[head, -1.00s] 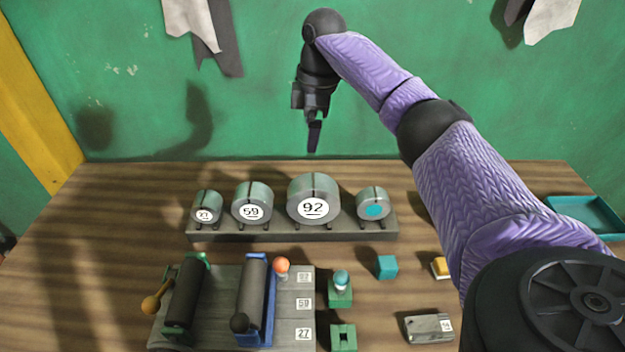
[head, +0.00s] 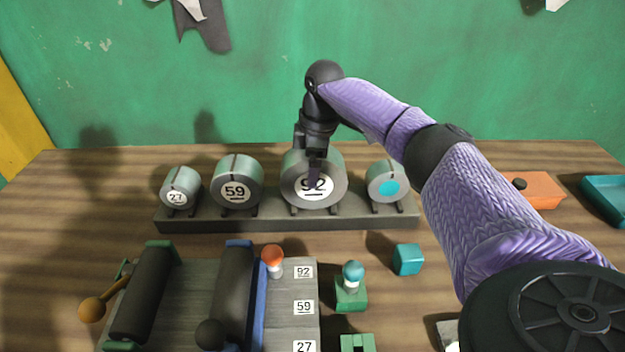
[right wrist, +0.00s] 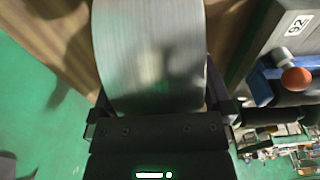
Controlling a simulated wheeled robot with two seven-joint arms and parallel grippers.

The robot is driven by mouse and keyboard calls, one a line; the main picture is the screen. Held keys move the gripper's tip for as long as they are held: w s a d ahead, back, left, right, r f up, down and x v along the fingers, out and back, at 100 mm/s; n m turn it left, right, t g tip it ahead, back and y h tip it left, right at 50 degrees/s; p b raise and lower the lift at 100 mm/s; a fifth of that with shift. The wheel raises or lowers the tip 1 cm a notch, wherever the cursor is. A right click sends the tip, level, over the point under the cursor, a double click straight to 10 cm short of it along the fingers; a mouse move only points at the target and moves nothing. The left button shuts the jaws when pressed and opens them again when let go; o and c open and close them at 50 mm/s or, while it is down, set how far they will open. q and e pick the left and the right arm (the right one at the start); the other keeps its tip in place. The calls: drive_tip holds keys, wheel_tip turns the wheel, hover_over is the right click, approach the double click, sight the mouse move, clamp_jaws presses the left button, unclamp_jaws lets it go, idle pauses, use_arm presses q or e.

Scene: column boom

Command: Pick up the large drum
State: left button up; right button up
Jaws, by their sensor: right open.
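The large drum (head: 333,188), a grey metal cylinder marked 92, rests on its side on the dark rack (head: 240,222) at the back of the table. My right gripper (head: 314,172) is open and points down at this drum, with a finger in front of part of its numbered face. In the right wrist view the drum's curved side (right wrist: 150,60) fills the space between the spread fingers. I cannot tell whether the fingers touch it. My left gripper is not in view.
On the same rack stand drum 59 (head: 236,183), drum 27 (head: 180,188) and a drum with a cyan dot (head: 387,182). In front are a roller fixture (head: 290,335), a teal cube (head: 408,260) and a green stand (head: 351,295). An orange block (head: 535,190) and teal tray (head: 605,198) lie right.

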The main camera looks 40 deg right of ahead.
clamp_jaws()
idle(0.4)
drive_tip(key=shift+r, duration=0.1)
wheel_tip(320, 180, up, 9)
drive_tip(key=p, duration=0.3)
drive_tip(key=shift+r, duration=0.45)
